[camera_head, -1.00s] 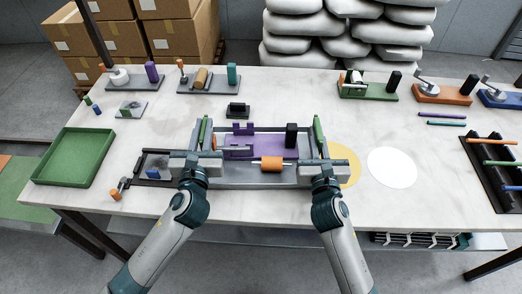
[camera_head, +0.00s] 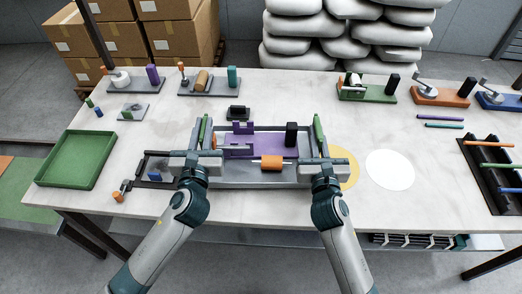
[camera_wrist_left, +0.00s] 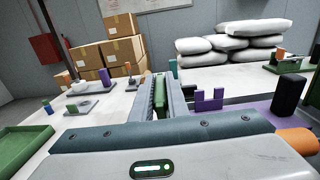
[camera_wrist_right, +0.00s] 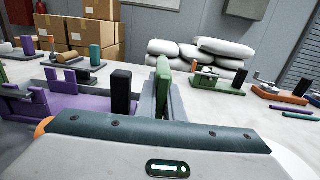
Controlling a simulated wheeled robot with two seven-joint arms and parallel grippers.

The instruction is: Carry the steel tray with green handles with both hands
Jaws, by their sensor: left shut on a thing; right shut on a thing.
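The steel tray (camera_head: 228,183) is in the middle of the head view near the table's front edge. Its left green handle (camera_head: 204,130) and right green handle (camera_head: 318,130) stand at its two ends. On it is a purple fixture (camera_head: 262,146) with a black block (camera_head: 291,134) and an orange cylinder (camera_head: 271,162). My left gripper (camera_head: 199,155) is shut on the left handle, which shows in the left wrist view (camera_wrist_left: 159,97). My right gripper (camera_head: 323,155) is shut on the right handle, seen in the right wrist view (camera_wrist_right: 162,88). I cannot tell whether the tray touches the table.
A yellow disc (camera_head: 347,166) lies partly under my right gripper, beside a white disc (camera_head: 390,170). A green tray (camera_head: 75,159) is at left, a black rod rack (camera_head: 497,178) at right. A black block fixture (camera_head: 237,113) stands just behind the steel tray. Several stations line the back edge.

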